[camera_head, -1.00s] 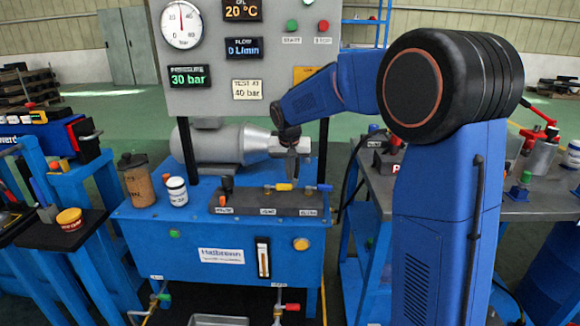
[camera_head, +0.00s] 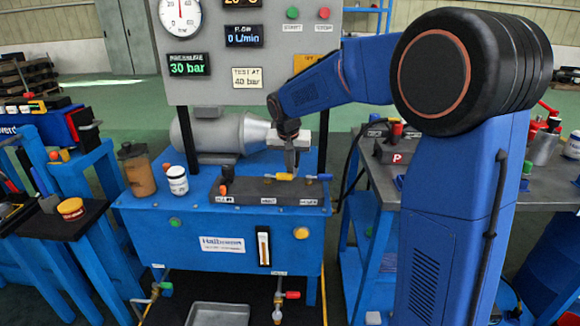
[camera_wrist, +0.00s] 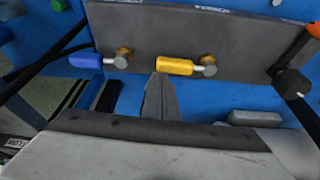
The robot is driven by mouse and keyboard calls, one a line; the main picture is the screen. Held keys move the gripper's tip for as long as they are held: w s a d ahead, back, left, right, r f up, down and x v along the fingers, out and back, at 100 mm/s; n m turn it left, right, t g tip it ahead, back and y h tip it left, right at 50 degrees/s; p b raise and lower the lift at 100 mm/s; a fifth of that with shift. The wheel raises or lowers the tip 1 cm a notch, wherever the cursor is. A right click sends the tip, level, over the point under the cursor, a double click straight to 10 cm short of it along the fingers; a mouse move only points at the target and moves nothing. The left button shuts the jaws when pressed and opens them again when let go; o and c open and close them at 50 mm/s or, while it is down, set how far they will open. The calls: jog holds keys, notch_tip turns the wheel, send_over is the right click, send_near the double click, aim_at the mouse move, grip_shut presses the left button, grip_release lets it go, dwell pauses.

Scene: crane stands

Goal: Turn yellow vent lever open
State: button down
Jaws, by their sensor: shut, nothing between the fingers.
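The yellow vent lever (camera_head: 285,177) lies flat along the dark valve block (camera_head: 256,191) on top of the blue bench. In the wrist view the yellow lever (camera_wrist: 175,66) runs sideways from a brass pivot at its right. My gripper (camera_head: 291,170) points down at the lever. In the wrist view my gripper's fingers (camera_wrist: 160,80) are shut and empty, their tips beside the lever's free left end. I cannot tell whether they touch it. A blue lever (camera_wrist: 86,61) sits to the left on the same block.
An orange-topped knob (camera_head: 223,189) stands at the block's left end. A brown jar (camera_head: 138,172) and a white jar (camera_head: 177,180) stand left of the block. The gauge panel (camera_head: 244,70) rises behind it. A grey bench (camera_head: 460,194) stands to the right.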

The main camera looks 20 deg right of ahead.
jog(key=s+m, duration=0.1)
jog(key=m, duration=0.1)
jog(key=s+a+m+h, duration=0.1)
jog(key=shift+s+m+g, duration=0.3)
jog(key=shift+m+g, duration=0.1)
jog(key=s+a+m, duration=0.1)
jog(key=m, duration=0.1)
jog(key=s+a+m+g+h, duration=0.1)
jog(key=m, duration=0.1)
jog(key=shift+s+m, duration=0.1)
jog(key=shift+m, duration=0.2)
jog(key=m, duration=0.1)
jog(key=s+a+m+g, duration=0.1)
jog(key=shift+a+m, duration=0.3)
jog(key=shift+m, duration=0.1)
jog(key=a+m, duration=0.1)
jog(key=a+m+g, duration=0.1)
jog(key=m, duration=0.1)
jog(key=shift+s, duration=0.25)
jog(key=shift+a+m+g, duration=0.3)
jog(key=shift+a+m, duration=0.2)
jog(key=shift+m, duration=0.3)
jog(key=shift+a, duration=0.55)
